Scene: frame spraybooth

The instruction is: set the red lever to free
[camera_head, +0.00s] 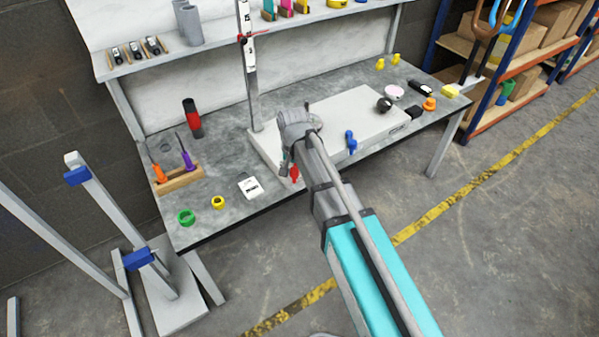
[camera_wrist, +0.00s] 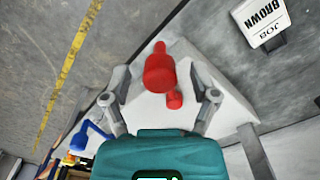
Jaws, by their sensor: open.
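The red lever (camera_wrist: 159,70) stands out from the side of a pale grey box-shaped base in the wrist view, its rounded end toward the camera. A smaller red part (camera_wrist: 174,99) shows just below it. In the head view the red lever (camera_head: 294,173) shows at the base's front left, partly hidden by my arm. My gripper (camera_wrist: 163,102) is open, with one finger to each side of the lever and a gap on both sides. The pale base (camera_head: 345,120) lies on the grey workbench. No marking for free is readable.
A blue lever (camera_head: 351,142) stands on the base's front, right of my arm. A white JOB BROWN card (camera_head: 250,187) lies on the bench (camera_head: 225,150) to the left. An upright post (camera_head: 248,75) rises behind.

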